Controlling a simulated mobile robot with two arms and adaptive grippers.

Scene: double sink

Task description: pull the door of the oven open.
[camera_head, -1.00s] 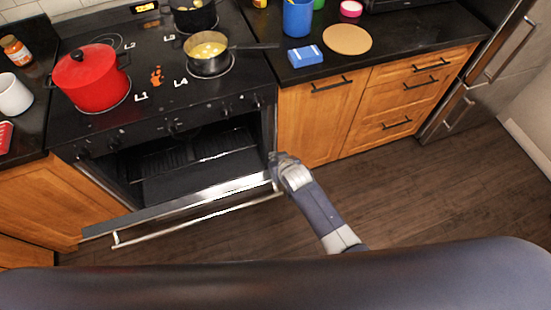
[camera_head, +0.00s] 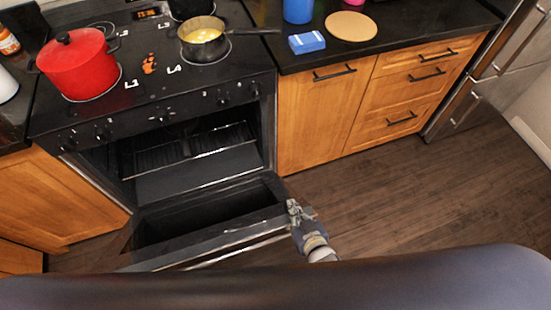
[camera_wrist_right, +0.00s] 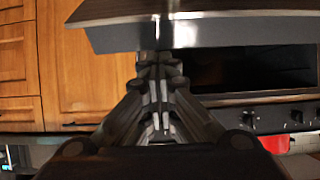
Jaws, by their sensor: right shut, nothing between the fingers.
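The oven (camera_head: 165,112) is black, with its door (camera_head: 225,236) tilted down and well open, so the inside and racks show. The lower left of the door and its handle is hidden behind my own body in the head view. My right gripper (camera_head: 294,208) is at the door's right top corner, on its inner side. Its fingers are shut with nothing between them. In the right wrist view the shut fingers (camera_wrist_right: 160,64) are close against the edge of the door (camera_wrist_right: 235,32); whether they touch it I cannot tell. My left gripper is not in view.
A red pot (camera_head: 78,66) and a pan (camera_head: 204,42) stand on the stove. Wooden cabinets (camera_head: 325,115) flank the oven. A blue box (camera_head: 307,42) and a round board (camera_head: 351,25) lie on the counter. The floor (camera_head: 400,190) to the right is clear.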

